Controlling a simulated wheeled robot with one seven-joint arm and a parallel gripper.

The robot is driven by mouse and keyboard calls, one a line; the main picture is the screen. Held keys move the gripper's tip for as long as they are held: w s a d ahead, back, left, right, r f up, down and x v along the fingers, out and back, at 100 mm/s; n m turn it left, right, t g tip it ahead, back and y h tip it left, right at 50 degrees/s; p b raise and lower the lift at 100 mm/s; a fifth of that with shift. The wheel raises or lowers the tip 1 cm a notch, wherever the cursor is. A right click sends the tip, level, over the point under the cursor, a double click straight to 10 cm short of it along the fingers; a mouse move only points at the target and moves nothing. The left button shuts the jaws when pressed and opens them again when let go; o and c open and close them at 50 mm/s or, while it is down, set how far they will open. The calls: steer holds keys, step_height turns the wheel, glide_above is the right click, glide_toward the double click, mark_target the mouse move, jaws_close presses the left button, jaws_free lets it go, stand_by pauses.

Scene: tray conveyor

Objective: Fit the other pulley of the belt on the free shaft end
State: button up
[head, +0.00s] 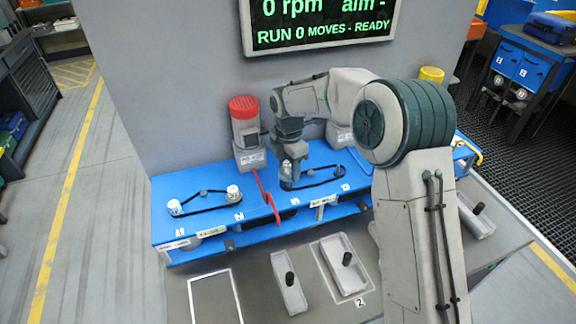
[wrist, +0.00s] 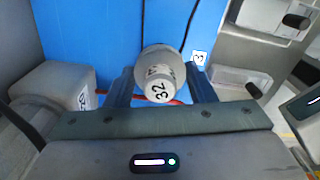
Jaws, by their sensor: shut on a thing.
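My gripper (head: 290,174) is low over the blue bench top (head: 262,181), at the left end of the right-hand belt (head: 313,184). In the wrist view my gripper (wrist: 161,90) is shut around a pale grey pulley marked 32 (wrist: 158,82), with one finger on each side. A black belt strand runs up from it beside label 3. In the head view my gripper largely hides this pulley. I cannot tell whether it sits on a shaft. The left-hand belt (head: 205,208) runs between a pale pulley (head: 175,206) and another one (head: 233,192).
Grey holders with black knobs (head: 289,290) (head: 342,270) lie in front, beside an empty framed area (head: 216,297). The display (head: 320,22) reads 0 rpm, READY.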

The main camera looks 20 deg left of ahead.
mark_target(288, 177)
steer(key=shift+f+b, duration=1.3)
steer(key=shift+f, duration=0.95)
steer(key=o, duration=1.1)
steer(key=shift+r, duration=0.1)
step_height(288, 177, up, 14)
steer(key=shift+f+b, duration=0.15)
steer(key=shift+b, duration=0.35)
